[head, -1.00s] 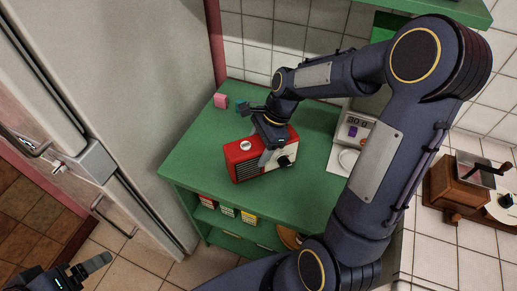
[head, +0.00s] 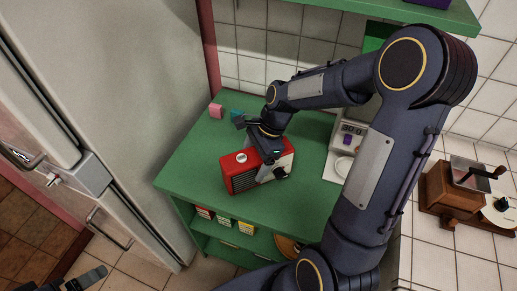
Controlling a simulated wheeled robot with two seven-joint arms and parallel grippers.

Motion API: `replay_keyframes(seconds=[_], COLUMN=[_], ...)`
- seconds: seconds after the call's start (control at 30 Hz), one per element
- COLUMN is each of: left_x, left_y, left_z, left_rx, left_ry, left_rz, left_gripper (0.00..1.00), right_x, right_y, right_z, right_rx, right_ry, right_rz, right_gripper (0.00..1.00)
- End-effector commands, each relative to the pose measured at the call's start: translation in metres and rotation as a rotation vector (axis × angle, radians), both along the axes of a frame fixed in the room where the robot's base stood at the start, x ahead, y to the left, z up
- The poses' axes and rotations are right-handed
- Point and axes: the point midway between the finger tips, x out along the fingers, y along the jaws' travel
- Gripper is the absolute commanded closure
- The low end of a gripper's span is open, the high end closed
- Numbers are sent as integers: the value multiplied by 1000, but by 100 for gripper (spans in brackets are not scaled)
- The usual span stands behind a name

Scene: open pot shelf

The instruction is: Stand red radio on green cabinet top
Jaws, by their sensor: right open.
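The red radio (head: 240,172) with a cream front part stands on the green cabinet top (head: 210,148), near its middle. My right gripper (head: 270,158) is at the radio's right part, its fingers pointing down around or beside the body. The jaws are open. Part of the radio's top and right end is hidden by the gripper. My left gripper (head: 88,279) shows only in part at the bottom left corner, away from the cabinet.
A pink block (head: 216,110) and a teal block (head: 236,115) lie at the back left of the top. A white scale (head: 346,150) stands at the right. Several small boxes (head: 224,221) sit on the shelf below. A fridge (head: 120,90) stands left; a wooden grinder (head: 452,192) is right.

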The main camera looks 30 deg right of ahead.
Motion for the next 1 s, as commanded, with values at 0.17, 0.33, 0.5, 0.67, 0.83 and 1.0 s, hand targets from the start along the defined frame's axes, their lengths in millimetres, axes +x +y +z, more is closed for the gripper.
replay_keyframes(seconds=[0.17, 0.33, 0.5, 0.67, 0.83, 1.0], left_x=[0, 0, 0, 0, 0, 0], left_y=[0, 0, 0, 0, 0, 0], left_z=[1, 2, 3, 4, 4, 4], left_rx=[0, 0, 0, 0, 0, 0], left_ry=[0, 0, 0, 0, 0, 0], left_rz=[0, 0, 0, 0, 0, 0], left_gripper=[17, 17, 17, 17, 17, 17], right_x=[1, -1, -2, -3, -18, -66], right_y=[-11, -26, -38, -44, -41, -23], right_z=[27, 62, 91, 107, 120, 137], right_rx=[-3, -2, -1, -1, -13, -81], right_ry=[-7, -8, -5, -4, -80, -336], right_rz=[-3, -2, -2, -1, 93, 425], right_gripper=[20, 20, 20, 20, 20, 20])
